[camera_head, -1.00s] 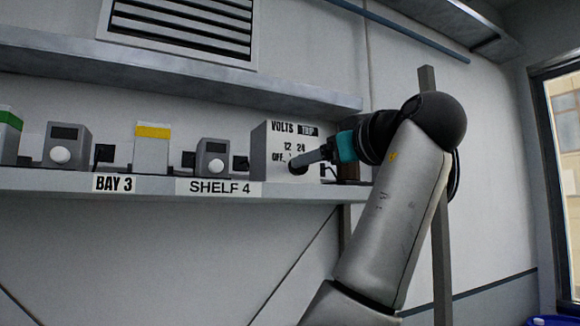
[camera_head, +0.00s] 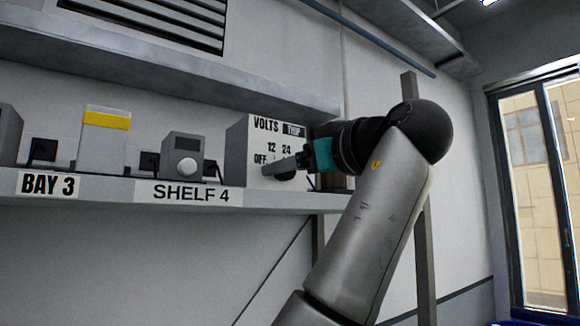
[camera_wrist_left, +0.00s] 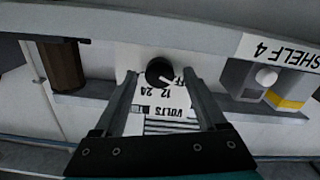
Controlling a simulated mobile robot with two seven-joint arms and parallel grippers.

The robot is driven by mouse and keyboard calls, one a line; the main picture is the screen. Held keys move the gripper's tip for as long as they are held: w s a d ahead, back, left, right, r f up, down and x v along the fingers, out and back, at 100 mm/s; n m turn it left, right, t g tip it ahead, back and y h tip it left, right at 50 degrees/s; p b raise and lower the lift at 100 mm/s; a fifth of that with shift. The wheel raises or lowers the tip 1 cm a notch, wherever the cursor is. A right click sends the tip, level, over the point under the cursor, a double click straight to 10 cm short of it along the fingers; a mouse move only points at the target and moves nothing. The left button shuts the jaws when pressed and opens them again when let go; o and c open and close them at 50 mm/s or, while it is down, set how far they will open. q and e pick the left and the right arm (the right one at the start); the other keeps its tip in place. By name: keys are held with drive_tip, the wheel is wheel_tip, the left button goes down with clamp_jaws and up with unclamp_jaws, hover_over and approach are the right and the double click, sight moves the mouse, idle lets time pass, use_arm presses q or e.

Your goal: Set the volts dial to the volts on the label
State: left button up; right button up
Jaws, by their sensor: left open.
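The volts panel (camera_head: 240,152) is a grey box with a white face marked VOLTS, OFF, 12 and 24, on the shelf. Its round black dial (camera_wrist_left: 160,71) shows in the left wrist view, where the panel is upside down. The dial's white pointer line aims lower right there, toward the OFF mark. My left gripper (camera_wrist_left: 160,75) is open, its fingers on either side of the dial; contact cannot be told. In the head view the left gripper (camera_head: 272,170) reaches the panel from the right and partly hides the dial. I see no separate label giving a volts value.
The shelf edge (camera_head: 110,191) carries BAY 3 and SHELF 4 tags. A grey box with a white knob (camera_head: 183,155) and a yellow-banded box (camera_head: 103,140) stand left of the panel. A brown cylinder (camera_wrist_left: 62,66) stands on the panel's other side. An upper shelf (camera_head: 180,85) overhangs.

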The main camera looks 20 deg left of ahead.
use_arm(q)
clamp_jaws()
idle(0.4)
drive_tip(key=shift+m, duration=0.4)
drive_tip(key=m+b, duration=0.1)
drive_tip(key=m, duration=0.7)
drive_tip(key=m+b, duration=0.2)
drive_tip(key=m, duration=0.6)
drive_tip(key=shift+w+d+m, duration=0.15)
drive_tip(key=shift+w+m, duration=0.05)
drive_tip(key=shift+m, duration=0.2)
idle(0.4)
